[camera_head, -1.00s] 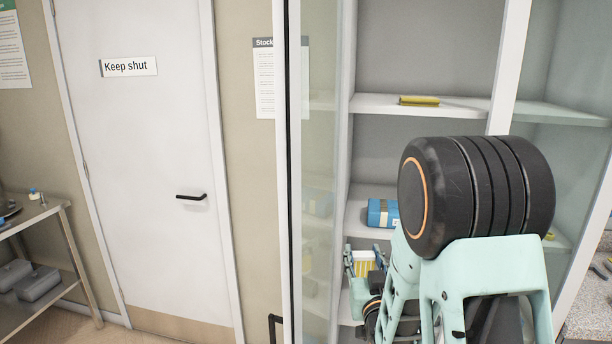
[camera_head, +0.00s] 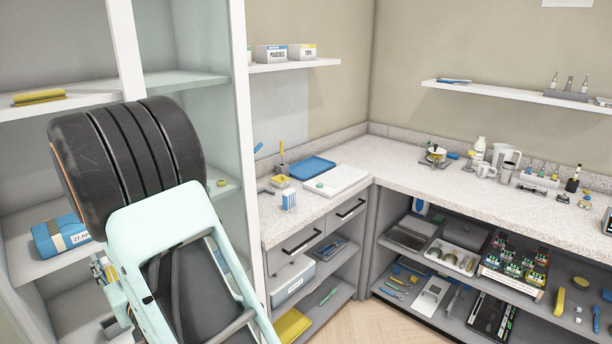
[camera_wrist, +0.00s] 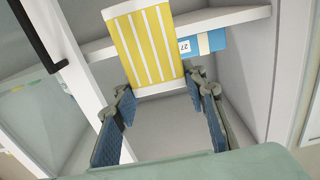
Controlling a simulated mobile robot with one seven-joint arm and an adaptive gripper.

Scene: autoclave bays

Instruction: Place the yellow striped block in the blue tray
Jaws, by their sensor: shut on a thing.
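The yellow block with white stripes (camera_wrist: 146,45) is between the fingertips of my gripper (camera_wrist: 163,84) in the wrist view, and the gripper is shut on it. In the head view my gripper (camera_head: 103,270) is low at the left, in front of the cabinet shelves, mostly hidden behind my arm. The block cannot be made out clearly there. The blue tray (camera_head: 306,167) lies flat and looks empty on the speckled counter, right of the cabinet, well away from my gripper.
The open cabinet (camera_head: 127,50) holds a blue labelled pack (camera_head: 58,238) and a yellow item (camera_head: 39,97). A white tray (camera_head: 336,181) lies beside the blue tray. Open shelves below hold tools.

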